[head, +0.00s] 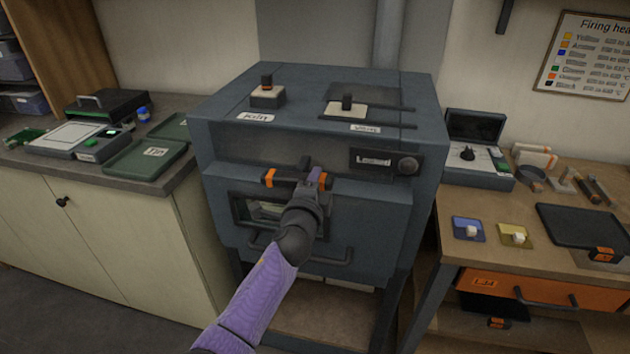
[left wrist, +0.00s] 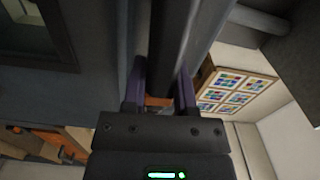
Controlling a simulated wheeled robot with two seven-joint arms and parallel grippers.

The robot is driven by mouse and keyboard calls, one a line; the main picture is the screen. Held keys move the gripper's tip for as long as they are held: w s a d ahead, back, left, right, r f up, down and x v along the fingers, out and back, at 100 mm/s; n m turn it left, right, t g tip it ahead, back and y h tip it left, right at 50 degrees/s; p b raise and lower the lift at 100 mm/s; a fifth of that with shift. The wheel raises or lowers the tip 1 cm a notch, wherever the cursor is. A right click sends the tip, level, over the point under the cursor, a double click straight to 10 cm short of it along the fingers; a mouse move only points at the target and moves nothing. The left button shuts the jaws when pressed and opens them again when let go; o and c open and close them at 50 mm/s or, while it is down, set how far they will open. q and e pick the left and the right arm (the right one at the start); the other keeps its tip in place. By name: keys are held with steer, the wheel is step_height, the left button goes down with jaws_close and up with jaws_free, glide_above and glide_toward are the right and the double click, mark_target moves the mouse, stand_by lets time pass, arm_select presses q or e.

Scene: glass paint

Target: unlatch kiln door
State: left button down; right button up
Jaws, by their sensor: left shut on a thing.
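The blue-grey kiln (head: 224,172) stands in the middle of the head view. Its door has a small window (head: 240,210) and a low bar handle (head: 340,262). A dark latch bar with an orange end (head: 269,177) crosses the upper front. Beside it is a panel reading "Locked" (head: 372,159). My left gripper (head: 312,180) is at the latch, its wrist hiding part of the bar and door. In the left wrist view its purple fingers (left wrist: 160,88) are shut on a dark bar, the latch handle (left wrist: 170,45), with orange behind. My right gripper is not in view.
A round knob (head: 407,166) sits right of the panel. Green trays (head: 145,160) lie on the left counter. The right bench (head: 470,190) holds tools, paint pads and a dark tray.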

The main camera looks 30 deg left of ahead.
arm_select(q)
steer(key=shift+f+m, duration=0.25)
steer(key=shift+m, duration=0.25)
steer(key=shift+c, duration=2)
jaws_free()
steer(key=p+v, duration=0.1)
steer(key=v, duration=0.9)
